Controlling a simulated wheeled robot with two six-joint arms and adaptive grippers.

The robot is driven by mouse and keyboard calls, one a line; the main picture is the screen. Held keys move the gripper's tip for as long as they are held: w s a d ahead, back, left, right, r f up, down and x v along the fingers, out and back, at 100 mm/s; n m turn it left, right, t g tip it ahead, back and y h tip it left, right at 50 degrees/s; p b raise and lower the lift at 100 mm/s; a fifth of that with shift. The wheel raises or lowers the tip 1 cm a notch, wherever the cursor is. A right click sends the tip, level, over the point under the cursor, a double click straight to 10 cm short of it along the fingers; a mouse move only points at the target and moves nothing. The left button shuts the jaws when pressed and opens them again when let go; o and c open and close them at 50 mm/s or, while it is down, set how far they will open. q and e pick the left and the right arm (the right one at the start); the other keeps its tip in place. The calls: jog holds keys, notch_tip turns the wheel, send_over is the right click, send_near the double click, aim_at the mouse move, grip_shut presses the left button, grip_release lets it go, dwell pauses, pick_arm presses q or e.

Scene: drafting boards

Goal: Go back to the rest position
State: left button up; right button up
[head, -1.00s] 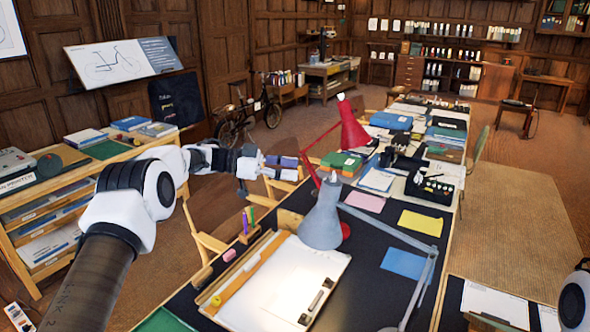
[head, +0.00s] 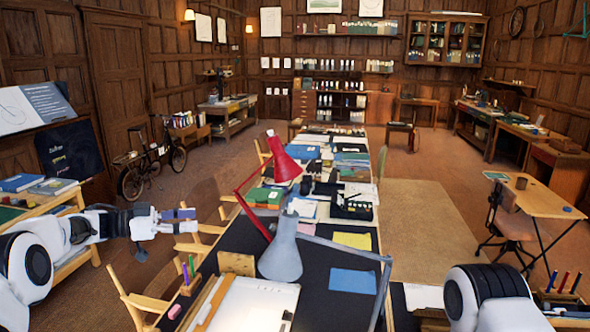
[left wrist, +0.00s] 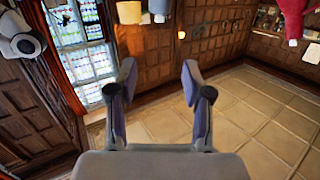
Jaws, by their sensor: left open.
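My left gripper (head: 178,221) is open and empty, held out level at the left side of the long desk in the head view. Its two fingers (left wrist: 157,92) stand apart in the left wrist view with nothing between them. My right arm shows only as a white and black joint at the lower right of the head view; its gripper is out of the picture.
The long desk (head: 300,307) carries a grey lamp (head: 281,250), a red lamp (head: 283,160), a drawing board (head: 250,306), books and papers. Wooden chairs (head: 140,300) stand along its left side. A bicycle (head: 150,168) is by the left wall. Open floor (head: 420,225) lies to the right.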

pick_arm(q)
jog(key=s+d+f+n+t+y, duration=0.25)
jog(key=f+n, duration=0.25)
jog(key=f, duration=0.5)
jog(key=s+d+f+n+t+y, duration=0.15)
jog(key=d+f+n+t, duration=0.3)
jog(key=f, duration=0.65)
jog(key=s+f+n+g+y, duration=0.4)
jog(key=s+f+y, duration=0.3)
jog(key=s+f, duration=0.75)
jog(key=s+a+f+n+g+y, duration=0.1)
jog(key=s+f+g, duration=0.15)
jog(key=s, duration=0.75)
jog(key=s+a+f+g+y, duration=0.1)
jog(key=s+a+g+y, duration=0.15)
jog(key=s, duration=0.75)
jog(key=s+a+f+n+g+y, duration=0.15)
jog(key=s+g, duration=0.25)
jog(key=s, duration=0.6)
notch_tip(320, 180, down, 15)
jog(key=s+m+b, duration=0.1)
jog(key=b, duration=1.4)
jog(key=shift+d+f, duration=0.15)
jog(key=shift+d, duration=0.15)
pick_arm(e)
notch_tip(320, 180, down, 16)
jog(key=d, duration=0.1)
jog(key=shift+w, duration=0.35)
